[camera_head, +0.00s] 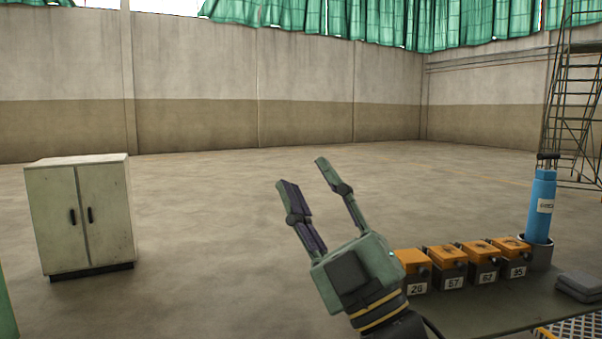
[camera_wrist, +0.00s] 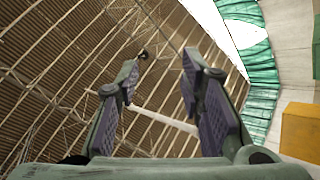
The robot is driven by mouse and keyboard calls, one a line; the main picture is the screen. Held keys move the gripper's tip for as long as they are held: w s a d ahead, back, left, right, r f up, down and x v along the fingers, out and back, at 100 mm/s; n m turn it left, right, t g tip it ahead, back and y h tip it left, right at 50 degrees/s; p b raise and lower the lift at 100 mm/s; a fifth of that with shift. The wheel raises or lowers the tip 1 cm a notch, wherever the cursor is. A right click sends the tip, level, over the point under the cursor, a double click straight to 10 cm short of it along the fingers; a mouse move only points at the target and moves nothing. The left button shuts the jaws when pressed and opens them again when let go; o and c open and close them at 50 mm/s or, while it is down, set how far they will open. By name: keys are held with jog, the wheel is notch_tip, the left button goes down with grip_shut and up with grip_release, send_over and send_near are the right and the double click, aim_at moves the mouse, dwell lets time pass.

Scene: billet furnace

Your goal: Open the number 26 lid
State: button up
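The number 26 box (camera_head: 417,287) is the leftmost in a row of dark boxes on a table, with an orange lid (camera_head: 411,260) that is down. My gripper (camera_head: 300,172) is raised in front of the table, to the left of this box, with its fingers pointing up. The fingers are spread apart and empty. My wrist partly covers the left side of the number 26 box. In the wrist view my gripper (camera_wrist: 165,80) is also open, with nothing between its fingers, facing the roof.
Boxes 67 (camera_head: 452,281), 62 (camera_head: 485,273) and 95 (camera_head: 517,268) stand to the right, lids down. A blue cylinder (camera_head: 541,205) stands in a holder behind them. Grey pads (camera_head: 579,286) lie on the table (camera_head: 480,315) at right. A cabinet (camera_head: 82,215) stands far left.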

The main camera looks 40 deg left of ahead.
jog(key=shift+s+a+r+g+y, duration=0.25)
jog(key=shift+s+r+g+y, duration=0.3)
jog(key=shift+s+g, duration=0.2)
